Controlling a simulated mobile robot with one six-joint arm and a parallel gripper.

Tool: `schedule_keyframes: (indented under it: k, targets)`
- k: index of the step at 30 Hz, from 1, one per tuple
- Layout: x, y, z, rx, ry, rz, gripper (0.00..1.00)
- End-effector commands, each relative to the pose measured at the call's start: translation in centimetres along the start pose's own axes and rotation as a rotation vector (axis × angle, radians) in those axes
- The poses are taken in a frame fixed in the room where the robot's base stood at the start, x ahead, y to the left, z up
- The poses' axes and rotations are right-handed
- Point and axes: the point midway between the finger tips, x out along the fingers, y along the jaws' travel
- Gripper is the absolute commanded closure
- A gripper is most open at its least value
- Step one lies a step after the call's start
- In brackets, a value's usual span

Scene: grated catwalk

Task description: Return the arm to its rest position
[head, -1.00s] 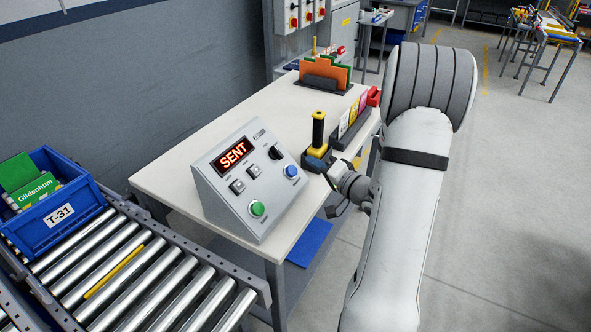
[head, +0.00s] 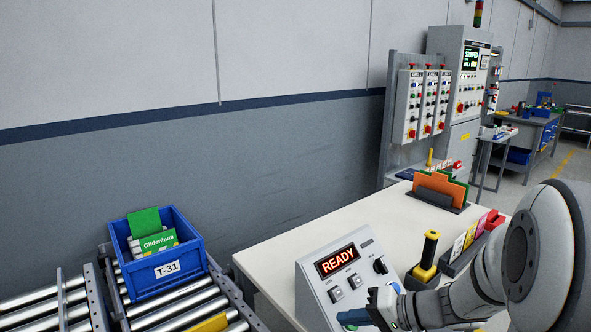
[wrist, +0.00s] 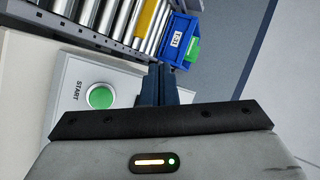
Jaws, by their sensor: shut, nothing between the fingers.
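My gripper (head: 366,312) is in front of the lower part of the grey control box in the head view, with my arm reaching in from the right. Its fingers are shut and empty; they show as a dark blue pair in the wrist view (wrist: 160,84). The control box (head: 312,270) stands on the white table, and its display (head: 338,260) reads READY. In the wrist view the green START button (wrist: 99,96) lies to the left of the fingers, apart from them.
A blue bin (head: 155,283) marked T-31, holding green boxes, sits on the roller conveyor (head: 185,305).

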Motion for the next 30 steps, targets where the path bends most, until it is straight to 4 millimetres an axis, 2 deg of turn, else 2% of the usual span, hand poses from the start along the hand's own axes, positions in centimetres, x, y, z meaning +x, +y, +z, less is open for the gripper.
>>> schedule_keyframes:
  k: [1,3,6,10,13,18,23,30]
  targets:
    - [0.3,-0.9,2.2,-0.019,-0.079,0.067,1.0]
    - [0.1,-1.2,5.0,-0.03,-0.174,0.182,1.0]
    - [-0.8,-1.1,8.2,-0.061,-0.262,0.366,1.0]
    - [-3.1,-0.6,10.7,-0.126,-0.29,0.614,1.0]
    - [-5.0,-0.3,11.3,-0.185,-0.255,0.777,1.0]
    - [-7.6,-0.4,11.1,-0.264,-0.159,0.947,1.0]
    - [-8.5,-0.5,10.7,-0.293,-0.114,1.001,1.0]
    - [-8.6,-0.5,10.7,-0.292,-0.111,1.004,1.0]
